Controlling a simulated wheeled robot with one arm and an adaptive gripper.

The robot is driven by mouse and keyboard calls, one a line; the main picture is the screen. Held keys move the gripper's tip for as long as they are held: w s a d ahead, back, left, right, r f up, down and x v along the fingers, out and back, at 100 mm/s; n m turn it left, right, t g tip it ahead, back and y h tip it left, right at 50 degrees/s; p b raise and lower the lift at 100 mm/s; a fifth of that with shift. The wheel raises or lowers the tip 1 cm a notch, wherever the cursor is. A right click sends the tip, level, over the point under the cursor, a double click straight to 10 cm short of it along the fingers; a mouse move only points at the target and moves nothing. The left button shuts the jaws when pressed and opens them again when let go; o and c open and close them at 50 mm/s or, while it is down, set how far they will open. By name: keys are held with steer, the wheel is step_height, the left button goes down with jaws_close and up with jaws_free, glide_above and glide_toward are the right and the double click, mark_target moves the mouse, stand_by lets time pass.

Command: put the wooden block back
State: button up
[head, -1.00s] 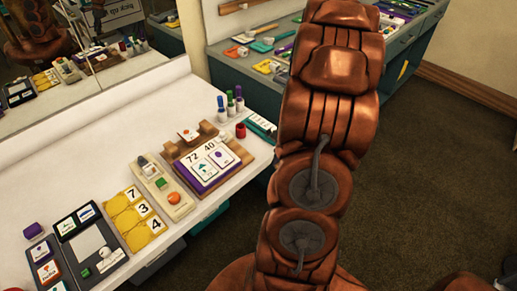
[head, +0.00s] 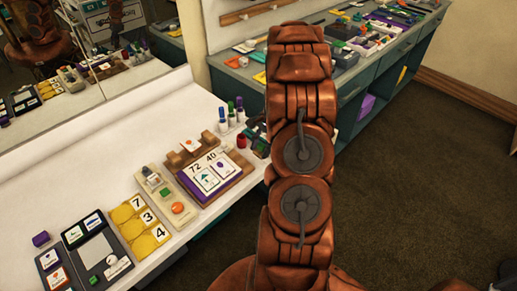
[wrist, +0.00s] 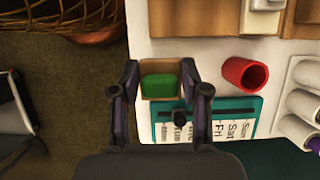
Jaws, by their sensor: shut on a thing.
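The wooden block (wrist: 147,66) is a small tan piece with a rounded green top, seen between the two fingers of my gripper (wrist: 161,76) in the wrist view. My gripper is shut on it, over the near-right end of the white counter. A teal day board (wrist: 246,108) with cards reading "Fri" and "Sat" lies just below and right of the block. I cannot tell whether the block touches the counter. In the head view my gripper (head: 257,138) shows only partly beside my arm, which hides the block.
A red cup (wrist: 236,70) and a white marker stand (wrist: 300,103) are close to the right. A wooden tray with cards (head: 232,183) is left of the gripper. The counter's edge drops to carpet. A dark green-grey bench (head: 345,88) with props stands behind.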

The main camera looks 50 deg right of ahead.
mark_target(258, 151)
steer(key=shift+w+d, duration=0.25)
steer(key=shift+w, duration=0.55)
step_height(258, 151, down, 2)
steer(key=shift+f+p, duration=0.2)
steer(key=shift+p, duration=0.8)
steer(key=shift+f, duration=0.6)
steer(key=shift+f, duration=0.15)
steer(key=o, duration=1)
